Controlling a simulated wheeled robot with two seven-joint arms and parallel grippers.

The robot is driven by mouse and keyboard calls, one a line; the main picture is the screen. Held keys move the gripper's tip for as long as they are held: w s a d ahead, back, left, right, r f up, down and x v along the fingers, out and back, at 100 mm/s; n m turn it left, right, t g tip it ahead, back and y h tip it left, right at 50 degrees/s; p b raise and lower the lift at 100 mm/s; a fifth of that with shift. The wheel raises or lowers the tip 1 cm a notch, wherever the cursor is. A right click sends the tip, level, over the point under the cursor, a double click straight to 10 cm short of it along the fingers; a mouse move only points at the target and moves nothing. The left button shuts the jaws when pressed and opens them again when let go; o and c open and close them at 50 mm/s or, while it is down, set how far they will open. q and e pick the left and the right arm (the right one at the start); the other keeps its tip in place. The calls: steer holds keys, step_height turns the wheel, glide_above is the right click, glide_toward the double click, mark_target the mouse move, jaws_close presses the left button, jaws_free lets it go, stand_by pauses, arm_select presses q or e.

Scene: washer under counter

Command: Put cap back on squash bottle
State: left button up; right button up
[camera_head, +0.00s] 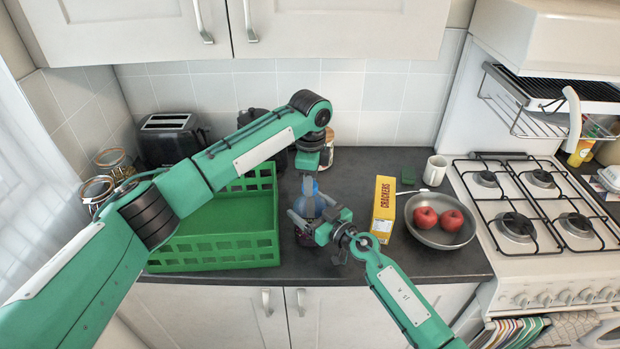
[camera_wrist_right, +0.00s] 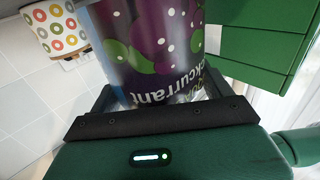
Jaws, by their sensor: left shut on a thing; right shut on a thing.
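The squash bottle (camera_head: 308,207) stands on the dark counter just right of the green crate. Its purple blackcurrant label with green circles fills the upper middle of the right wrist view (camera_wrist_right: 155,45). My right gripper (camera_head: 318,226) is shut around the bottle's body, one finger on each side. My left gripper (camera_head: 309,186) points down from above, directly over the bottle's top, and is shut on the blue cap (camera_head: 308,187). The cap is mostly hidden by the fingers. I cannot tell whether the cap touches the bottle's neck.
The green crate (camera_head: 215,249) stands close on the left. A yellow crackers box (camera_head: 383,212) and a pan (camera_head: 441,236) with two apples are to the right, near a white mug (camera_head: 435,170). A toaster (camera_head: 172,138) and ring-patterned canister (camera_wrist_right: 55,28) stand behind.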

arm_select(q)
steer(key=o, duration=1.2)
steer(key=shift+c, duration=0.2)
steer(key=shift+r, duration=0.1)
step_height(320, 180, up, 12)
arm_select(e)
steer(key=o, duration=1.8)
arm_select(q)
steer(key=shift+r+p, duration=0.4)
steer(key=shift+p, duration=0.05)
arm_select(e)
steer(key=v, duration=1.4)
